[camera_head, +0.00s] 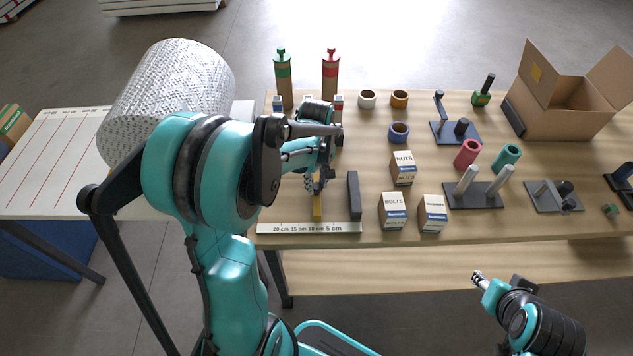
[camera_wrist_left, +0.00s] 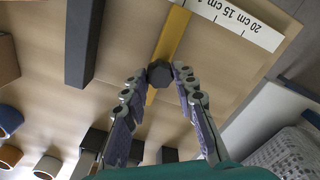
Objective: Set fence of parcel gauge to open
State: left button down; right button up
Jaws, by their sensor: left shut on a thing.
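The parcel gauge has a white scale (camera_head: 308,228) along the table's front edge, marked 5 to 20 cm, and a dark upright block (camera_head: 354,195) at its right end. Its yellow fence (camera_head: 317,208) stands near the 10 cm mark, left of the block and apart from it. The fence also shows in the left wrist view (camera_wrist_left: 173,35), with a dark knob (camera_wrist_left: 160,73) on it. My left gripper (camera_head: 317,178) is over the fence, its fingertips closed around the knob. My right gripper (camera_head: 479,279) is low at the right, off the table; its jaws are too small to read.
Boxes of nuts (camera_head: 403,168) and bolts (camera_head: 392,211) stand right of the gauge. Several rings, peg stands and an open carton (camera_head: 565,95) are farther right. The table left of the fence looks clear.

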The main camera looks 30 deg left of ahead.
pick_arm(q)
jog(key=s+a, duration=0.2)
jog(key=a, duration=0.2)
jog(key=s+a, duration=0.2)
jog(key=a, duration=0.2)
jog(key=s+a, duration=0.3)
jog(key=a, duration=0.1)
jog(key=shift+s, duration=0.1)
jog(key=c, duration=1.4)
grip_release()
jog(key=shift+c, duration=0.2)
jog(key=shift+o, duration=1.3)
jog(key=shift+s+a, duration=0.1)
